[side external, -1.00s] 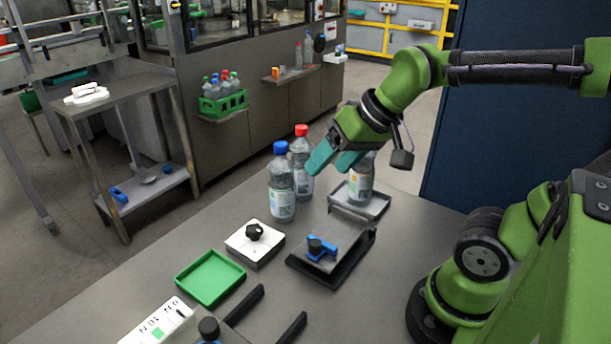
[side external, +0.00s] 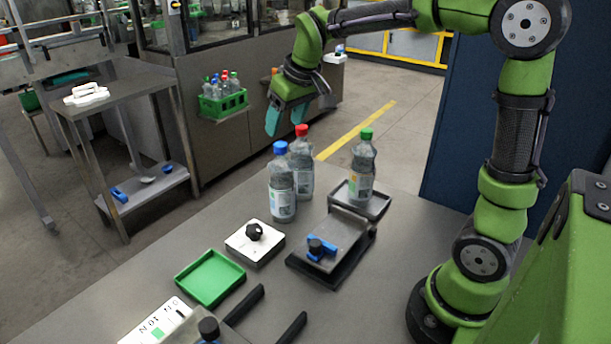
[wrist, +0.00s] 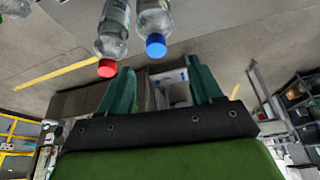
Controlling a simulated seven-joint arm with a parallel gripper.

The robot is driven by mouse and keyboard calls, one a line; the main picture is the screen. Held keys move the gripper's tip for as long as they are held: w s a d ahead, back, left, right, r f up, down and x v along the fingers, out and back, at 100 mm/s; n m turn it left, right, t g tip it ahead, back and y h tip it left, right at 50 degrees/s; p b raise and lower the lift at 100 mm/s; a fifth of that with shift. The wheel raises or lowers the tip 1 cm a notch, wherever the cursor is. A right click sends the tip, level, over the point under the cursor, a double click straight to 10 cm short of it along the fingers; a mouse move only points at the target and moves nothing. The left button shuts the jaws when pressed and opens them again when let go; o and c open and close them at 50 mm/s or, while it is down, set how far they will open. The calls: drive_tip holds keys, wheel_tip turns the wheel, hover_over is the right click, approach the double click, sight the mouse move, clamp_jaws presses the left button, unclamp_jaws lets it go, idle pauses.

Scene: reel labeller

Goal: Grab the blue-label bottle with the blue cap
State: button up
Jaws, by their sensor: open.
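The blue-cap bottle (side external: 282,190) stands upright on the grey table, clear with a pale label showing some blue and green. Its blue cap also shows in the wrist view (wrist: 156,45), near the top. The red-cap bottle (side external: 302,170) stands right beside and behind it. The green-cap bottle (side external: 362,172) stands on a small metal tray to the right. My gripper (side external: 287,122) is above and behind the blue-cap and red-cap bottles, with its teal fingers apart and empty. In the wrist view the fingers (wrist: 162,85) are spread, and both caps lie beyond them.
A black fixture with a blue clamp (side external: 322,250), a white block with a black knob (side external: 254,238) and a green tray (side external: 210,278) sit in front of the bottles. A green crate of bottles (side external: 223,102) hangs on the machine behind.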

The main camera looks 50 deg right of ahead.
sight(281, 144)
drive_tip(key=x, duration=0.3)
drive_tip(key=shift+w+f, duration=0.1)
drive_tip(key=shift+f, duration=0.05)
drive_tip(key=shift+d+x, duration=0.1)
drive_tip(key=shift+x, duration=1.25)
drive_tip(key=shift+d+x, duration=0.15)
drive_tip(key=shift+x, duration=1.2)
drive_tip(key=shift+c, duration=0.5)
drive_tip(key=c, duration=0.9)
drive_tip(key=shift+s, duration=0.2)
clamp_jaws()
drive_tip(key=shift+f, duration=0.1)
